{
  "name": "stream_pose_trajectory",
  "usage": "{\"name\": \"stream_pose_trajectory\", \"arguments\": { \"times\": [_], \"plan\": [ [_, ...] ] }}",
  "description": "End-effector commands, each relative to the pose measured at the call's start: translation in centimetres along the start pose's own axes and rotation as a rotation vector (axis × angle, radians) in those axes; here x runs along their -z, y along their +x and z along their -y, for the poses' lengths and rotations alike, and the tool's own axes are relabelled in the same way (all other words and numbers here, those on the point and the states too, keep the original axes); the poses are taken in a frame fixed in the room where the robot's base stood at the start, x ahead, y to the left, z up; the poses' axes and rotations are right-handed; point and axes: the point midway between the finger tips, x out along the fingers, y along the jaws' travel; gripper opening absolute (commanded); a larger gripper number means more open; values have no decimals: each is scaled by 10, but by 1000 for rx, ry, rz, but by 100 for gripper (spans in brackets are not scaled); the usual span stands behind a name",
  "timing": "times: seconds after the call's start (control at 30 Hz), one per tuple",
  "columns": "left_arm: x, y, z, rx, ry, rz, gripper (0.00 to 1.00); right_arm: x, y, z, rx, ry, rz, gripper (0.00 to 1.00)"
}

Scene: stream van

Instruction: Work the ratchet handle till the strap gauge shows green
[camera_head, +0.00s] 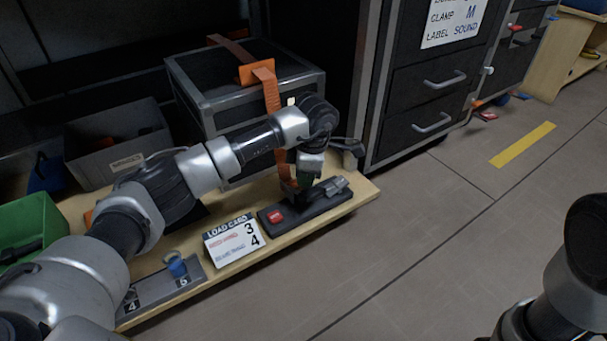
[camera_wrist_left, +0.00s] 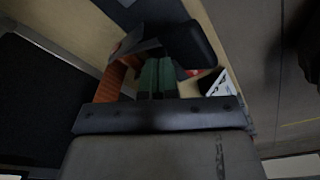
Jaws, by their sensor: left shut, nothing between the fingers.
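The ratchet (camera_head: 335,187) sits on a dark base plate (camera_head: 318,211) at the front edge of the wooden deck. A small red patch, apparently the strap gauge (camera_head: 276,217), shows at the base's left end. The orange strap (camera_head: 267,86) runs over a black metal-edged case (camera_head: 215,92) and down toward the ratchet. My left gripper (camera_head: 304,182) points down over the ratchet, its green fingers together and empty. In the left wrist view the fingers (camera_wrist_left: 157,78) are beside the orange strap (camera_wrist_left: 110,77) and a black handle-like part (camera_wrist_left: 189,44); contact is unclear.
A load card (camera_head: 233,240) stands left of the ratchet. A tray with a blue piece (camera_head: 177,266) lies front left. A grey bin (camera_head: 115,145) and a green bin (camera_head: 30,225) are at left. Dark drawers (camera_head: 430,95) stand right; the floor (camera_head: 440,240) is clear.

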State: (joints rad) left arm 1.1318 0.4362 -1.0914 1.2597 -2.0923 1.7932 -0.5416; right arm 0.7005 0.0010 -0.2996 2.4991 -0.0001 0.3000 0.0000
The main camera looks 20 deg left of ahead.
Motion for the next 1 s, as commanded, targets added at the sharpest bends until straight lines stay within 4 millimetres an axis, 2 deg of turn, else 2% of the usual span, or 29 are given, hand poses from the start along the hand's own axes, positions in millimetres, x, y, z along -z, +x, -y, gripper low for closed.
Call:
{"name": "stream_pose_trajectory", "arguments": {
  "times": [0.07, 0.47, 0.73, 1.0],
  "plan": [
    [-2, 4, 0, -1, 2, 3, 0, 0, -2, 0, 0, 0, 0, 30],
    [-4, 1, 1, -2, 6, 8, 0, 0, 0, 0, 0, 0, 0, 30],
    [-31, -14, 1, -3, 7, 9, 0, -4, 11, -2, 0, 1, 0, 30],
    [-32, -12, 1, -2, 6, 8, 0, -3, 10, -2, 0, 1, 0, 30]
  ]
}}
